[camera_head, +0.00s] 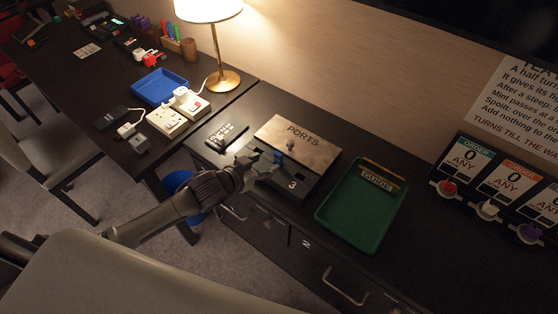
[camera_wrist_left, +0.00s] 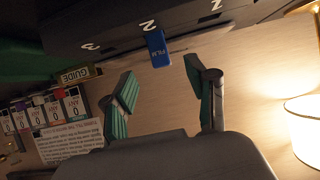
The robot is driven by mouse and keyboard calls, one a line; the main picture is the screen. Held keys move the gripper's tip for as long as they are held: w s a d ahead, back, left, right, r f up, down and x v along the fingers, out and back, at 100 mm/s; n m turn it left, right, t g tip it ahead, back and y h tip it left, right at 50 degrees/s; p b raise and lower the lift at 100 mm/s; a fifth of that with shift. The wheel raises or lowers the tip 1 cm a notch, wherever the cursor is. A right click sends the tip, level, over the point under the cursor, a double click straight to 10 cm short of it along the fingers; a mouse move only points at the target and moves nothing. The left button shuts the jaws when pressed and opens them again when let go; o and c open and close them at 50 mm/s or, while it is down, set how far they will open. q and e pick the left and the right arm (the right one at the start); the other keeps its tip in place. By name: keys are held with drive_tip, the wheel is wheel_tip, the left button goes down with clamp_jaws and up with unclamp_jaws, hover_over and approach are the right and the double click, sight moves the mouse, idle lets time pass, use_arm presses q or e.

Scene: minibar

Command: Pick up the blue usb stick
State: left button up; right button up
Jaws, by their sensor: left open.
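The blue usb stick (camera_head: 279,158) stands in the front of the dark ports box (camera_head: 317,183), which has a brass plate marked PORTS. My left gripper (camera_head: 262,168) is in front of the box, close to the stick. In the left wrist view its two fingers (camera_wrist_left: 165,95) are spread apart with nothing between them, and the stick is beyond their tips. My right gripper is not in view.
A green tray (camera_head: 345,228) with a GUIDE block (camera_head: 380,178) stands right of the box. A small dark device (camera_head: 227,134) lies left of it. A lamp (camera_head: 224,80), a blue tray (camera_head: 160,87) and power strips (camera_head: 180,114) are farther left. Order dispensers (camera_head: 462,167) stand at the right.

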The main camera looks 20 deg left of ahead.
sight(277, 159)
use_arm(q)
drive_tip(key=x, duration=0.3)
drive_tip(key=shift+a, duration=0.1)
drive_tip(key=x, duration=0.5)
drive_tip(key=shift+f+p, duration=0.15)
drive_tip(key=shift+p, duration=0.25)
clamp_jaws()
